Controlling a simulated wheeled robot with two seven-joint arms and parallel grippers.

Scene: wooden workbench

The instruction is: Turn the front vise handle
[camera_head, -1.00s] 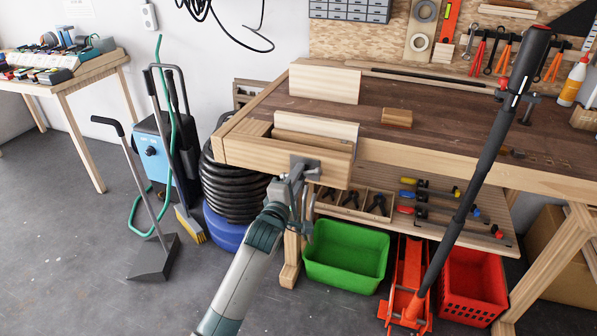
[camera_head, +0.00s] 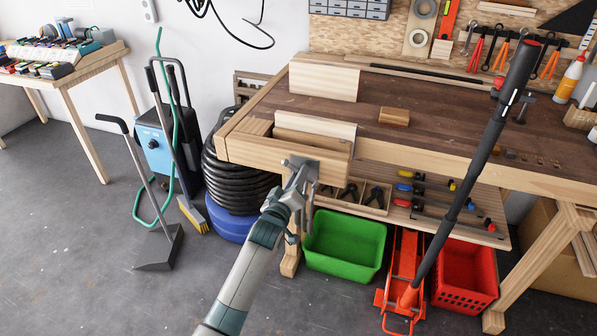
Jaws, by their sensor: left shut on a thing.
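The front vise sits at the left end of the workbench, with a pale wooden jaw (camera_head: 270,155) facing me and a grey metal plate (camera_head: 311,167) on it. My left arm comes up from the bottom of the head view. My left gripper (camera_head: 295,184) is at the plate, shut on the vise handle, which is mostly hidden behind the gripper and hard to make out. An upright pale board (camera_head: 316,127) stands behind the front jaw. My right gripper is not in view.
Below the bench are a green bin (camera_head: 345,243), a red crate (camera_head: 466,272) and an orange jack (camera_head: 403,270) whose long black handle rises across the bench front. A black coiled hose (camera_head: 236,176) on a blue drum is left of the vise. Floor at the lower left is clear.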

